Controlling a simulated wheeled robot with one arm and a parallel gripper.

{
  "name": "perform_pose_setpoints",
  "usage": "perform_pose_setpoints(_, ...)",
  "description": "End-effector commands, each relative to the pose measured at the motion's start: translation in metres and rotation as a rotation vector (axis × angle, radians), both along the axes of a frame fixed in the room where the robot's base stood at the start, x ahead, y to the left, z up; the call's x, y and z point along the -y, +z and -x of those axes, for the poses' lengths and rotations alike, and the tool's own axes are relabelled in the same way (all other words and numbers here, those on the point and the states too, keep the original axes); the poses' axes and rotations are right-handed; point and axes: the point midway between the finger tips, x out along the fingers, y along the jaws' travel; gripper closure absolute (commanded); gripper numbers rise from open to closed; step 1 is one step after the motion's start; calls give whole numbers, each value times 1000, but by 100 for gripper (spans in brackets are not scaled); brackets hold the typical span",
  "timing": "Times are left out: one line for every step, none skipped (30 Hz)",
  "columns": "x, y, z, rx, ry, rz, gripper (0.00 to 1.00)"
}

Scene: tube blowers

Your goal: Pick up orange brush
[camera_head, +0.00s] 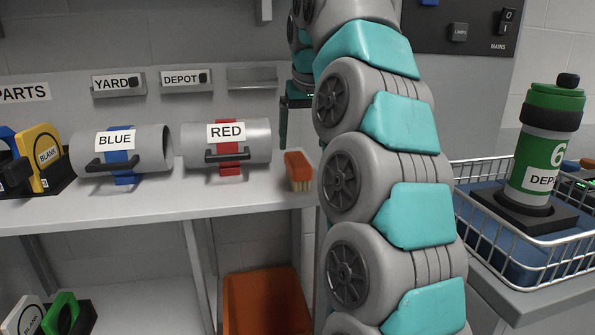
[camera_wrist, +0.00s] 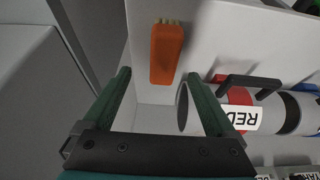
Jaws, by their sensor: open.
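The orange brush (camera_head: 298,168) lies on the white shelf near its right end, just right of the tube labelled RED, with pale bristles at its near end. In the wrist view the brush (camera_wrist: 166,55) shows beyond the fingertips, between their lines and slightly right of centre. My gripper (camera_wrist: 160,85) is open and empty, its two green fingers spread apart.
The RED tube (camera_head: 257,146) lies close beside the brush, and the BLUE tube (camera_head: 150,152) is further left. An orange bin (camera_head: 265,302) is below the shelf. A wire basket (camera_head: 500,262) holds a green canister (camera_head: 545,145) at right.

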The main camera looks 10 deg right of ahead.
Motion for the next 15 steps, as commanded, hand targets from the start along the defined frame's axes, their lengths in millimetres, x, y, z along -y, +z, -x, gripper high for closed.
perform_pose_setpoints(-1, -8, -1, -2, 1, 0, 9)
perform_pose_setpoints(-1, -10, -2, -2, 1, 0, 9)
perform_pose_setpoints(-1, -13, -4, -1, 1, 0, 9)
perform_pose_setpoints(-1, -15, -5, 0, 2, 1, 9)
perform_pose_setpoints(-1, -16, -6, 0, 2, 1, 9)
perform_pose_setpoints(-1, -17, -7, 1, 2, 1, 9)
perform_pose_setpoints(-2, -18, -8, 0, 3, 1, 9)
perform_pose_setpoints(-2, -19, -8, 0, 3, 1, 9)
perform_pose_setpoints(-3, -21, -10, -1, 4, 1, 9)
perform_pose_setpoints(-3, -24, -11, -3, 4, 1, 9)
perform_pose_setpoints(-4, -27, -12, -4, 4, 1, 9)
perform_pose_setpoints(-5, -31, -14, -5, 4, -1, 9)
perform_pose_setpoints(-5, -34, -16, -4, 3, -1, 9)
perform_pose_setpoints(-6, -37, -19, -3, 2, 0, 9)
perform_pose_setpoints(-8, -42, -21, -3, 4, 1, 9)
